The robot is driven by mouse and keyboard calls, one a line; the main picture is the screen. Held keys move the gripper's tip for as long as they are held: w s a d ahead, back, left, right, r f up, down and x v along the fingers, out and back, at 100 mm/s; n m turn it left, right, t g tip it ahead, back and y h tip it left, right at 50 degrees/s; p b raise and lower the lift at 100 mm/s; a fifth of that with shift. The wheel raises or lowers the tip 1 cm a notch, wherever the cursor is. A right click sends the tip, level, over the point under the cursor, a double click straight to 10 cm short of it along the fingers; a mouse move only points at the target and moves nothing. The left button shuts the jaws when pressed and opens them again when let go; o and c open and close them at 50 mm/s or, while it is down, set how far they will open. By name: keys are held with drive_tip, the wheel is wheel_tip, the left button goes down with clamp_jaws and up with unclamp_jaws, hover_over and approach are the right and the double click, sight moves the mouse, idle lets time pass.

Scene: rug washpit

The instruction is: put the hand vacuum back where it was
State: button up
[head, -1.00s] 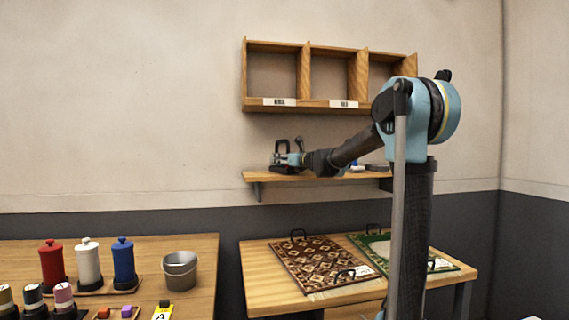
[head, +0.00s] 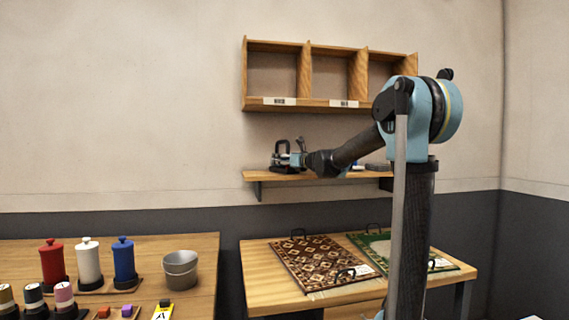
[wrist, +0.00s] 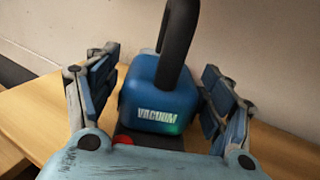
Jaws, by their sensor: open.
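The hand vacuum (wrist: 152,98) is blue with a dark upright handle and the word VACUUM on its near face. In the wrist view it stands upright on a dark base on a wooden surface. In the head view the vacuum (head: 281,157) is at the left end of the wall shelf (head: 290,177), partly hidden by my gripper. My gripper (head: 297,160) reaches it from the right.
An empty three-part wooden cubby (head: 328,107) hangs above the shelf. Small items sit further right on the shelf, partly behind my arm. Below, a table holds a brown patterned rug (head: 318,262) and a green rug (head: 385,245). A metal bucket (head: 180,270) and coloured canisters stand at left.

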drive_tip(key=v, duration=1.1)
drive_tip(key=shift+s, duration=0.2)
drive_tip(key=s+d+f+n+g+h, duration=0.3)
drive_tip(key=s+f+n+g, duration=0.4)
drive_tip(key=s+f+n, duration=1.15)
drive_tip(key=s+d+f+n+g+h, duration=0.2)
drive_tip(key=s+d+f+n+h, duration=0.2)
drive_tip(key=s+d+f, duration=0.4)
drive_tip(key=s+d+f+n+g+h, duration=0.2)
drive_tip(key=s+d+f+n+h, duration=0.2)
drive_tip(key=s+d+f, duration=0.5)
drive_tip(key=s+f+n, duration=0.2)
drive_tip(key=s+f, duration=0.4)
drive_tip(key=s, duration=0.2)
drive_tip(key=shift+d+f+g, duration=0.25)
drive_tip(key=shift+f+g, duration=0.05)
drive_tip(key=shift+g, duration=0.1)
